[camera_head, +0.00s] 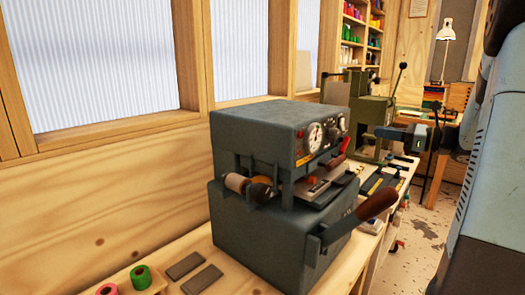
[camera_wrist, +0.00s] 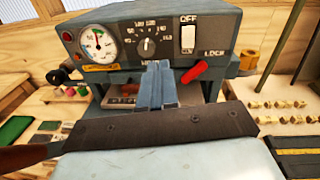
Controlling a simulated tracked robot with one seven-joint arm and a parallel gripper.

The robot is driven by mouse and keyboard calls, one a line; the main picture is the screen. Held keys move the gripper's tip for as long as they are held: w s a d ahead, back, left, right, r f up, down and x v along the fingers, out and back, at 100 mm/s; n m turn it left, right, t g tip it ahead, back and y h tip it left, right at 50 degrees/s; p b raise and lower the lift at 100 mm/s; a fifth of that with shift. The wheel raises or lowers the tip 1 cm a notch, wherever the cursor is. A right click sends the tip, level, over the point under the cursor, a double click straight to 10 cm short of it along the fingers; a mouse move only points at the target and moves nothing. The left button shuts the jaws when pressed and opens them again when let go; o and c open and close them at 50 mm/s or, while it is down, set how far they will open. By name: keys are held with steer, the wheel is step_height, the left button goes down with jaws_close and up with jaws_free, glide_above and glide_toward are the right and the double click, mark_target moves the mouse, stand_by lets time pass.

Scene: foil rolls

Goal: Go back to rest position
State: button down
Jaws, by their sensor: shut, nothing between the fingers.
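My gripper (camera_wrist: 156,68) is shut and empty in the wrist view. Its two fingers lie together and point at the front of the grey machine (camera_wrist: 215,20), below its dial and knob. In the head view my gripper (camera_head: 386,133) hangs to the right of the machine (camera_head: 265,240), with its fingers pointing left toward it. My arm (camera_head: 490,180) fills the right edge. A tan foil roll (camera_head: 237,183) sits on the machine's left side. An orange-gold roll (camera_wrist: 249,59) shows at the machine's right in the wrist view.
The wooden-handled lever (camera_head: 378,205) juts out from the machine's front. A red lock lever (camera_wrist: 194,72) is right of my fingers. Green (camera_head: 140,276) and pink (camera_head: 107,290) rolls stand at the bench's left end. A green press (camera_head: 365,115) stands behind. Floor (camera_head: 420,235) shows on the right.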

steer(key=s+a+f+n+g+h, duration=0.35)
steer(key=s+a+n+g, duration=0.6)
steer(key=a, duration=0.65)
steer(key=s+n+t+h, duration=0.1)
steer(key=s+n+h, duration=0.2)
steer(key=s+n, duration=0.1)
steer(key=s+f+n+t+h, duration=0.1)
steer(key=s+n+h, duration=0.2)
steer(key=s+n, duration=0.2)
steer(key=s+f+n+t+h, duration=0.1)
steer(key=s+n+h, duration=0.2)
steer(key=s, duration=0.4)
steer(key=shift+s+a+f+n+h, duration=0.15)
steer(key=shift+a+f+n+h, duration=0.1)
steer(key=shift+n, duration=0.6)
steer(key=shift+s+d+r+n+t+h, duration=0.2)
steer(key=shift+s+d+n+t+h, duration=0.2)
steer(key=shift+n, duration=0.4)
steer(key=c, duration=1.9)
jaws_free()
